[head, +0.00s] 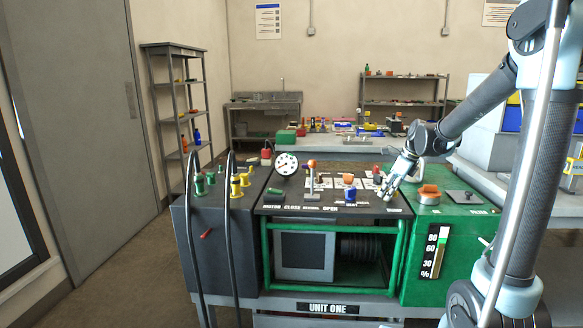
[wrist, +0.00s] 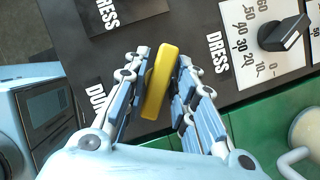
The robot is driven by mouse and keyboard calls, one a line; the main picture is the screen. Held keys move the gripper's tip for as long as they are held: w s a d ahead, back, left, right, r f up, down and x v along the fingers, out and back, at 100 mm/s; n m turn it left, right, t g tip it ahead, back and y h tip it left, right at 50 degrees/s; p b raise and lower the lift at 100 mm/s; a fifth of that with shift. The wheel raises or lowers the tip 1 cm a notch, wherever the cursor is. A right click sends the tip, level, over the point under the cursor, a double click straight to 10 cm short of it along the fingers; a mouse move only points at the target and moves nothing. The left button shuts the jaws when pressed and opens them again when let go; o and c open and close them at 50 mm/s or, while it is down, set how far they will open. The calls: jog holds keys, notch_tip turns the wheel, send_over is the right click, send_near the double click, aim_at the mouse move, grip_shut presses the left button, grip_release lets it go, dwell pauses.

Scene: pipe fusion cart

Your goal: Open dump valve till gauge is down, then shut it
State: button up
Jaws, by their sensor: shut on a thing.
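My gripper (head: 385,189) is over the right end of the dark control panel (head: 270,208) in the head view. In the wrist view, my gripper (wrist: 160,72) is shut on a yellow valve handle (wrist: 160,82), with its fingers on both sides. The partly covered label beside it seems to begin "DUM". The handle stands tilted slightly from vertical in the wrist picture. The round white pressure gauge (head: 286,164) stands at the panel's back left. Its dark needle is too small to read surely. The valve body under the handle is hidden.
A black pointer knob (wrist: 284,35) on a white numbered scale is right of my gripper in the wrist view. An orange-topped lever (head: 312,178) and a blue-and-orange knob (head: 350,188) stand left of it. Black hoses (head: 190,220) hang at the left. An orange-topped fitting (head: 429,194) is at the right.

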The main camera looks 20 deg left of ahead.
jog(key=shift+w+d+n+g, duration=0.1)
jog(key=shift+w+n+g, duration=0.15)
jog(key=shift+n, duration=0.55)
jog(key=shift+n+g, duration=0.65)
jog(key=shift+n, duration=0.85)
jog(key=shift+n+g, duration=0.3)
jog(key=shift+n, duration=0.6)
jog(key=o, duration=2.3)
jog(key=shift+s, duration=0.15)
jog(key=shift+c, duration=0.2)
